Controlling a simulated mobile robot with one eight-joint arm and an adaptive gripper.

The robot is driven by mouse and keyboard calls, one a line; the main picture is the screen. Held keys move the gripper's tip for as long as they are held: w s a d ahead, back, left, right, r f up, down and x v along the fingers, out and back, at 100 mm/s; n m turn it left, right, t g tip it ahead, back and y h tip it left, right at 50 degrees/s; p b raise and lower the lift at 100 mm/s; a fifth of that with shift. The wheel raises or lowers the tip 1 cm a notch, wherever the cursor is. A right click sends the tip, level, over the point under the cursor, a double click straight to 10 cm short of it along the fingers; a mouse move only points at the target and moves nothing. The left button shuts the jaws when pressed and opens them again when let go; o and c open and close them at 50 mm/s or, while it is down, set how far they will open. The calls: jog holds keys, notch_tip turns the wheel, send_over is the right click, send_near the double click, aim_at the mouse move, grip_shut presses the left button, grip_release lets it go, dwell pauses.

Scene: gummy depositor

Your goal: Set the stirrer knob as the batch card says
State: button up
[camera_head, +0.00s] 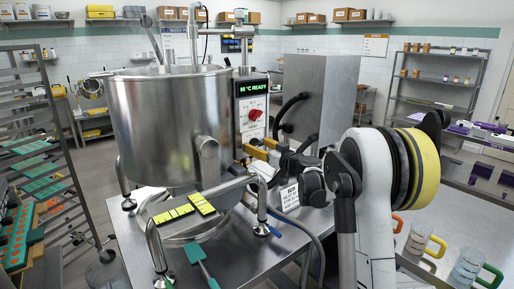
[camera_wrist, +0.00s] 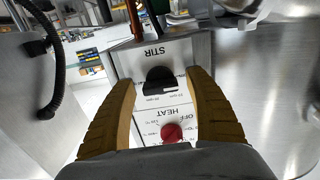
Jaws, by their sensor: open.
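The black stirrer knob (camera_wrist: 160,80) sits under the word STIR, which shows upside down in the wrist view. A pale mark shows on its lower right part; I cannot read its setting. My gripper (camera_wrist: 159,83) is open, its two yellow fingers on either side of the knob; I cannot tell whether they touch it. In the head view my gripper (camera_head: 257,151) is at the lower part of the control panel (camera_head: 252,98) and hides the knob.
The red HEAT knob (camera_wrist: 171,133) is close to the fingers, under a display (camera_head: 255,88) reading 85 °C READY. The big steel kettle (camera_head: 170,125) stands left. A steel cabinet (camera_head: 318,95) and black hose (camera_head: 285,115) stand right.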

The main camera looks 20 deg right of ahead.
jog(key=shift+w, duration=0.1)
jog(key=c, duration=1.2)
